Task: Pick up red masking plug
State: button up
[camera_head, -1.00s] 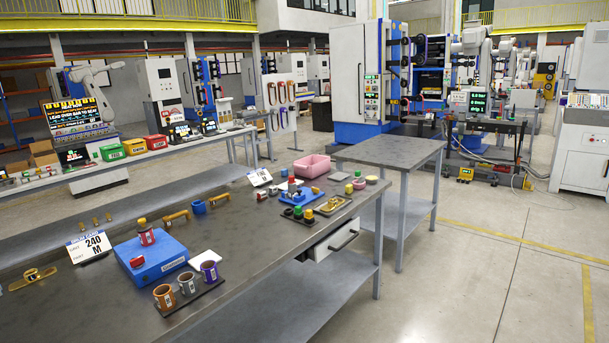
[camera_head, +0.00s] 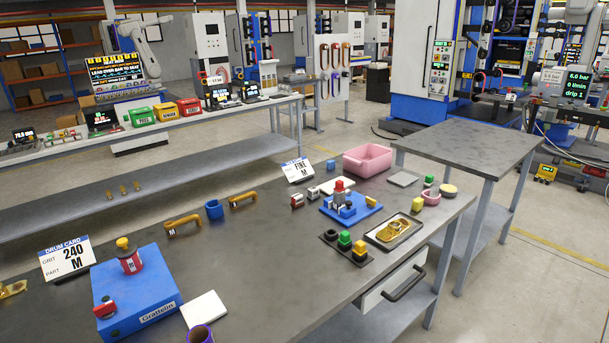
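A small red piece (camera_head: 339,186), which looks like a plug, stands upright on top of a grey-and-blue part on the blue fixture tray (camera_head: 368,211), in the middle of the workbench. Just in front, a black holder (camera_head: 327,248) carries a green plug (camera_head: 345,239) and a yellow plug (camera_head: 360,247). I cannot tell for certain which red piece is the masking plug. My gripper does not show.
A pink bin (camera_head: 367,160) stands behind the blue tray. Bare benchtop (camera_head: 270,270) lies in front. A grey side table (camera_head: 470,143) stands right.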

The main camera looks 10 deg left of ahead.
aim_at(340, 188)
jog(key=z, duration=0.25)
jog(key=i, duration=2.35)
jog(key=u, duration=0.65)
